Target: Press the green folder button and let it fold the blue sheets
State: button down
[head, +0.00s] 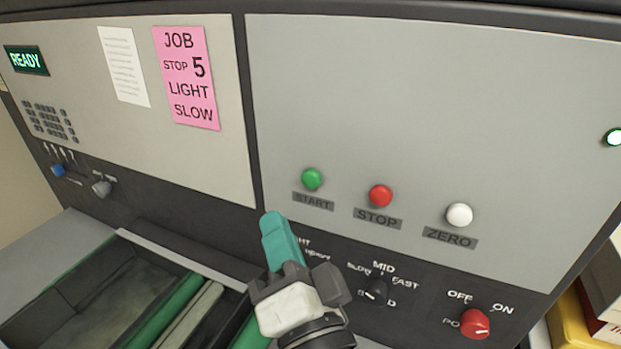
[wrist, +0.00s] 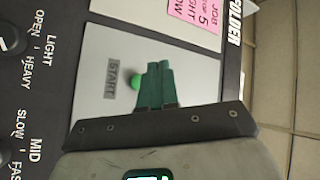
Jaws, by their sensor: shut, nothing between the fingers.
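The green START button (head: 312,179) sits on the folder's grey front panel, left of the red STOP button (head: 380,195) and the white ZERO button (head: 459,215). My gripper (head: 271,220) has its teal fingers shut and empty, below and left of the green button in the head view. In the wrist view the green button (wrist: 134,83) shows just left of the closed fingers (wrist: 159,66), partly hidden by them. I cannot tell the gap between fingertips and panel. The display (head: 26,60) reads READY. I see no blue sheets.
A pink note (head: 187,77) reads JOB, STOP 5, LIGHT, SLOW. The speed knob (head: 376,289) and red power knob (head: 475,323) sit low on the dark strip. A dark tray with green rollers (head: 181,297) lies at lower left. Boxes stand at far right.

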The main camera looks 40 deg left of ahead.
aim_at(311, 179)
jog(key=w+a, duration=0.1)
jog(key=w, duration=0.5)
jog(key=shift+a, duration=0.25)
jog(key=shift+w, duration=0.2)
dwell(1.7)
jog(key=shift+w+a, duration=0.1)
jog(key=shift+w, duration=0.15)
